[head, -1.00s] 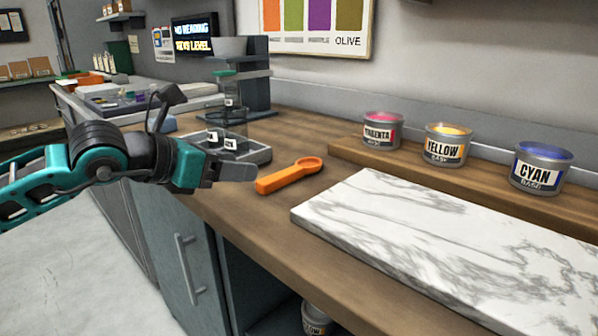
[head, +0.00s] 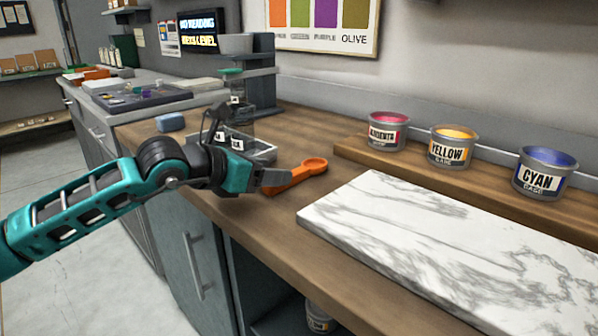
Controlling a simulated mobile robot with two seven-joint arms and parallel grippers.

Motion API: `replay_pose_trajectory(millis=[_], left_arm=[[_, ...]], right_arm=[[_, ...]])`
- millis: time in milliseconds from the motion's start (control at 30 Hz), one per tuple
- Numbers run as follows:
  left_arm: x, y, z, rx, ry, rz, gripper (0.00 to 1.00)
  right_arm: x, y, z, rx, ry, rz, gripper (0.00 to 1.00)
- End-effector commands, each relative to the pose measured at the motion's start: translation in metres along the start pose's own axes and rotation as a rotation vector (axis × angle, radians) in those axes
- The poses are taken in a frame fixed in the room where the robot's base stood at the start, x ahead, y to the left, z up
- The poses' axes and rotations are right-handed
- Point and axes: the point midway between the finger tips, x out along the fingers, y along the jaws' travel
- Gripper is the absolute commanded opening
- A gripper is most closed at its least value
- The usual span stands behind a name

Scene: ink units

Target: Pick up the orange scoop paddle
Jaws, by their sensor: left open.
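The orange scoop paddle (head: 299,175) lies flat on the wooden counter, left of the marble slab. Its round scoop end points away to the right and its handle end points toward my left gripper. My left gripper (head: 277,182) is open, with its fingers at the handle end and covering part of it. I cannot tell whether the fingers touch the handle. My right gripper is not in view.
The white marble slab (head: 440,240) lies right of the paddle. Magenta (head: 388,132), yellow (head: 451,148) and cyan (head: 542,174) tins stand on a raised wooden ledge behind. A grey dispenser stand (head: 262,85) rises behind my gripper. A blue block (head: 170,122) lies farther left.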

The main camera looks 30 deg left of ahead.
Motion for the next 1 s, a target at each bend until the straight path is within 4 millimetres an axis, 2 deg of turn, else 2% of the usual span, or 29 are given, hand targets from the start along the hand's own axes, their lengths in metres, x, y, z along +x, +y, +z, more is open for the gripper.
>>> replay_pose_trajectory(millis=[233,567,833,1000], left_arm=[[0.013,0.000,0.001,-0.001,-0.001,-0.001,0.57],[0.054,0.001,0.001,0.000,-0.001,-0.002,0.57],[0.057,0.001,0.000,0.002,0.001,-0.001,0.57],[0.057,0.001,0.000,0.002,0.001,-0.001,0.41]], right_arm=[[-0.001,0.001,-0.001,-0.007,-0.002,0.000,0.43],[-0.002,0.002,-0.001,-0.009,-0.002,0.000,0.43],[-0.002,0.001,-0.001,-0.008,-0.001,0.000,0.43],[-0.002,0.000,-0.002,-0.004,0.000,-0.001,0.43]])
